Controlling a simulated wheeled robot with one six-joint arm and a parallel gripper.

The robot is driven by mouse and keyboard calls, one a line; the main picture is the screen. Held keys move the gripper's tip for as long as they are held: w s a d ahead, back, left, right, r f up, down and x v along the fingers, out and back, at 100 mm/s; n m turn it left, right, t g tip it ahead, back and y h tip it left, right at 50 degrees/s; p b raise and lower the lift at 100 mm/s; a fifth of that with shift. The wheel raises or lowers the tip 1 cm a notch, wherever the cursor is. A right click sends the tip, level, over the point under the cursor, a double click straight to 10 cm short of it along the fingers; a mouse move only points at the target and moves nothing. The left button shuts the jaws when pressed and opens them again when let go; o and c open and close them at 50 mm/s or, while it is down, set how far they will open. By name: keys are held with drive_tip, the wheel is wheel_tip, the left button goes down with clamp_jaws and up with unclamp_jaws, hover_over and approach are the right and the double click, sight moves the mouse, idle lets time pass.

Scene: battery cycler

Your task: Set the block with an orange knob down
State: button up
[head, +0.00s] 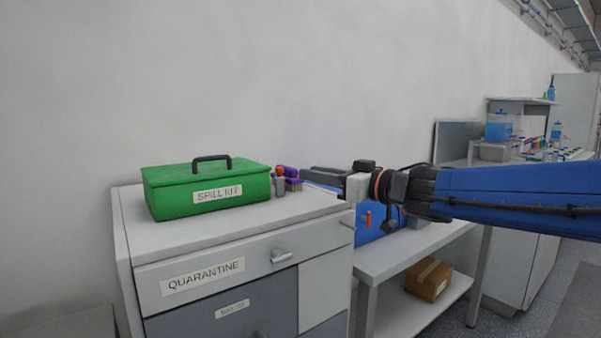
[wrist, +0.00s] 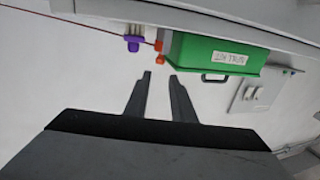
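A small grey block with an orange knob (head: 279,181) stands upright on the cabinet top, just right of the green spill kit. In the wrist view, two orange pieces show close together beside the green box; the lower one, an orange knob (wrist: 159,58), lies just beyond the fingertips, in line with the gap. In the head view my gripper (head: 307,172) reaches in from the right, near the block; the exact distance cannot be told.
The green spill kit (head: 207,190) stands on the white cabinet (head: 180,235), left of the block. Purple-topped items (head: 292,180) stand right beside the block; purple also shows in the wrist view (wrist: 133,43). A lower bench (head: 410,250) with blue equipment (head: 366,235) is right.

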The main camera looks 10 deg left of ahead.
drive_tip(key=shift+v, duration=1.4)
